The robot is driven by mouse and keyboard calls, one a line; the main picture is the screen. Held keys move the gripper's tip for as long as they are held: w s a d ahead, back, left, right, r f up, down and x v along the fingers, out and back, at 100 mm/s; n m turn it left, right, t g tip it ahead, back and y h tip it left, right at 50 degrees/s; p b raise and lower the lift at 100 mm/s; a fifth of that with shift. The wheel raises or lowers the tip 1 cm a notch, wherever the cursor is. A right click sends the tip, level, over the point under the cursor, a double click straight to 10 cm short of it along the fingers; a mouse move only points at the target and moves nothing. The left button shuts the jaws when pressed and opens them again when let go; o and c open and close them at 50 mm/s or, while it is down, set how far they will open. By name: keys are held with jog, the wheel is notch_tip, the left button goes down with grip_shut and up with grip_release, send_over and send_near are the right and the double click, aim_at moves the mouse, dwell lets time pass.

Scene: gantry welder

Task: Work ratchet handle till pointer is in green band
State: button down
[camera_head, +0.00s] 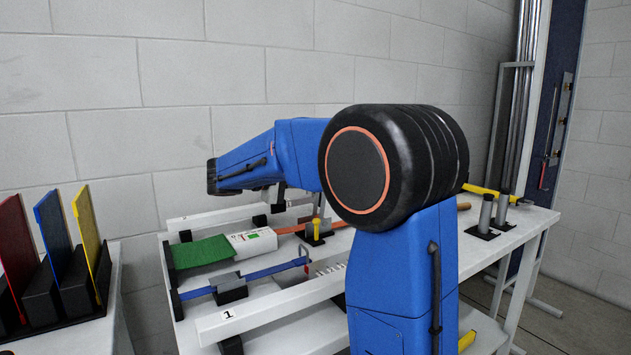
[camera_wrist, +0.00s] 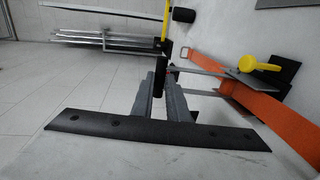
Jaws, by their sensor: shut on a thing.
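In the wrist view, my gripper (camera_wrist: 160,80) is shut on a dark upright piece, which I take to be the ratchet handle (camera_wrist: 158,84). A thin grey bar runs from there to the right, toward a grey block with a yellow knob (camera_wrist: 260,64) above an orange strap (camera_wrist: 262,103). The white box with a small green mark (camera_head: 253,241) stands between green webbing (camera_head: 203,252) and the orange strap. Its pointer is too small to read. A yellow-topped metal block (camera_head: 316,236) stands on a black base beside it.
A blue bar with a hook (camera_head: 265,274) lies across the front of the white bench (camera_head: 520,222). Metal posts (camera_head: 486,214) and a yellow bar are at the bench's right. Coloured panels (camera_head: 54,232) stand at the left. Open floor (camera_wrist: 75,80) shows in the wrist view.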

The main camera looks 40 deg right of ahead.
jog(key=shift+a+f, duration=0.4)
jog(key=shift+a, duration=0.25)
jog(key=shift+a+f, duration=0.4)
jog(key=shift+a, duration=0.3)
jog(key=shift+a+f, duration=0.4)
jog(key=shift+a, duration=0.25)
jog(key=c, duration=1.7)
grip_release()
jog(key=shift+w+d+f, duration=0.1)
jog(key=a+r, duration=0.1)
jog(key=a, duration=0.4)
jog(key=a+r, duration=0.1)
jog(key=a, duration=0.5)
jog(key=w+a+r, duration=0.1)
jog(key=a, duration=0.5)
jog(key=shift+a+r, duration=0.1)
jog(key=shift+r, duration=0.1)
